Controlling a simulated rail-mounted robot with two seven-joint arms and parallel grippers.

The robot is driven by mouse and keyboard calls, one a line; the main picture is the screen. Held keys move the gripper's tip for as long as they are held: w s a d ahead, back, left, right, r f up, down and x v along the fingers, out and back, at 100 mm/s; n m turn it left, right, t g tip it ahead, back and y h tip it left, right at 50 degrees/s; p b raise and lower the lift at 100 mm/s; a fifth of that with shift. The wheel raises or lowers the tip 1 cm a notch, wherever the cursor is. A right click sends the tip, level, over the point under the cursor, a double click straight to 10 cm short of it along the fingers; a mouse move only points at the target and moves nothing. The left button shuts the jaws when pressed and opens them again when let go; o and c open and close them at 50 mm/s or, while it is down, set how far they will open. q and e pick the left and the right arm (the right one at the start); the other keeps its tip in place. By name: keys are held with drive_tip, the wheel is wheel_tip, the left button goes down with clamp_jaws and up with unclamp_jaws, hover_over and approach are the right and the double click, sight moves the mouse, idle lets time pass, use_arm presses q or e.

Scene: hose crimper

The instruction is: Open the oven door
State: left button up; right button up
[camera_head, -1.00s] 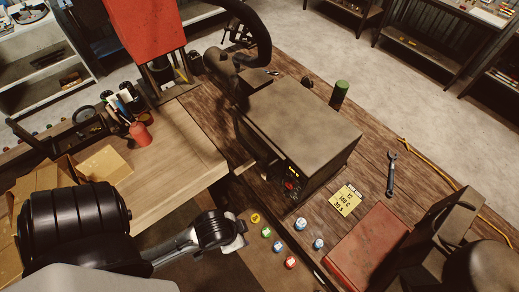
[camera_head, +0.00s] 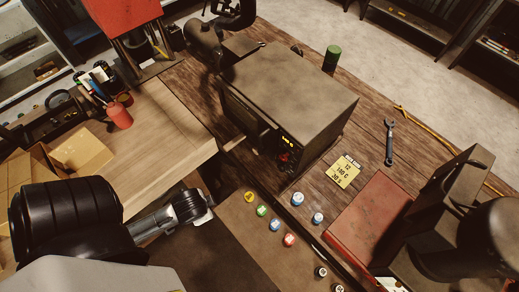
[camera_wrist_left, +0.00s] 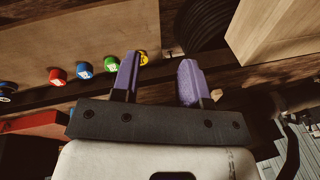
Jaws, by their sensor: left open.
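The oven (camera_head: 290,85) is a brown-grey box on the wooden bench. Its dark door (camera_head: 242,120) is on the face turned to the lower left and looks shut. A control panel (camera_head: 287,152) with lit yellow digits and red marks is beside the door. My left gripper (camera_head: 208,196) is below and left of the oven, apart from it, near the bench's front edge. In the left wrist view its two purple fingers (camera_wrist_left: 160,80) are spread with nothing between them. The oven cannot be made out in that view. My right gripper is not in view.
Several coloured caps (camera_head: 262,211) lie on a brown board right of my left gripper. A yellow note (camera_head: 344,172), a wrench (camera_head: 389,142) and a red case (camera_head: 368,230) lie right of the oven. A green cylinder (camera_head: 332,59) stands behind it.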

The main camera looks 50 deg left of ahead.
use_arm(q)
drive_tip(key=w+a+f+t+y, duration=0.2)
drive_tip(key=a+f, duration=0.2)
drive_tip(key=a, duration=0.3)
drive_tip(key=t+h+b, duration=0.1)
drive_tip(key=t+h, duration=0.5)
drive_tip(key=t, duration=0.8)
approach(260, 144)
drive_tip(key=shift+n, duration=0.3)
drive_tip(key=shift+w+d+f+p, duration=0.1)
drive_tip(key=shift+w+f+p, duration=0.25)
drive_tip(key=shift+w, duration=1.4)
drive_tip(key=shift+w+d+f+p, duration=0.1)
drive_tip(key=shift+w+f+p, duration=0.25)
drive_tip(key=shift+w, duration=1.4)
drive_tip(key=shift+w+d+f+p, duration=0.15)
drive_tip(key=shift+w+p, duration=0.35)
drive_tip(key=shift+w, duration=1.2)
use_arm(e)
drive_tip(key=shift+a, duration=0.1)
use_arm(q)
drive_tip(key=shift+a, duration=0.1)
drive_tip(key=shift+c, duration=0.3)
clamp_jaws()
